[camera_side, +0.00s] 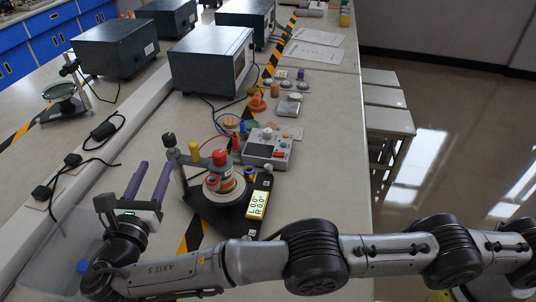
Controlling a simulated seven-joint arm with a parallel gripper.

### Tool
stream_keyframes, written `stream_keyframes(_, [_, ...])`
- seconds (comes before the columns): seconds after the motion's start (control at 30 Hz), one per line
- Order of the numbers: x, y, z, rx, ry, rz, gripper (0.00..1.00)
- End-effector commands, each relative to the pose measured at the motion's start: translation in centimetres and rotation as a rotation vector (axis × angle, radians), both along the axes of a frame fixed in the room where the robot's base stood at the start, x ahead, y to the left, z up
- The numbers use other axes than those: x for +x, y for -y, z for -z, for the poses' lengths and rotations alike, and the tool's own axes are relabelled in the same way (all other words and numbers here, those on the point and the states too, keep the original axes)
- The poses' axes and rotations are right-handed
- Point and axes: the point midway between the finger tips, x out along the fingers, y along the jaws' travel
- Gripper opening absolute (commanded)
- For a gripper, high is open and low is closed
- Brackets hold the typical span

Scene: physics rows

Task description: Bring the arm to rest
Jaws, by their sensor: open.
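My gripper (148,182) is at the lower left of the side view. Its two purple fingers point up and away, spread apart with nothing between them. My grey arm runs from the lower right along the near side of the bench to the gripper. The fingers are left of a black-based apparatus (226,215) with a red-topped stack and a yellow display, and a gap shows between them in the picture.
A grey control box (268,149) with wires stands behind the apparatus. Dark instrument cases (212,60) stand farther back. A pale raised ledge (60,213) with black adapters runs along the left. Stools (390,122) stand beyond the bench's right edge.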

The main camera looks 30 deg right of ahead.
Motion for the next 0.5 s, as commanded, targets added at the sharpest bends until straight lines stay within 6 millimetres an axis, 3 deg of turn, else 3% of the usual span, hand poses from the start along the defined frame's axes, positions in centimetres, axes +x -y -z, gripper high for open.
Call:
stream_keyframes(0.1, [0.8,0.9,-0.2,0.003,0.002,0.018,0.49])
stream_keyframes(0.17, [1.7,2.0,-1.6,0.021,0.013,0.039,0.49])
stream_keyframes(0.27, [3.5,4.7,-5.6,0.075,0.048,0.086,0.49])
stream_keyframes(0.37, [5.2,8.9,-10.8,0.129,0.084,0.15,0.49])
stream_keyframes(0.5, [6.6,16.2,-17.2,0.209,0.095,0.25,0.49])
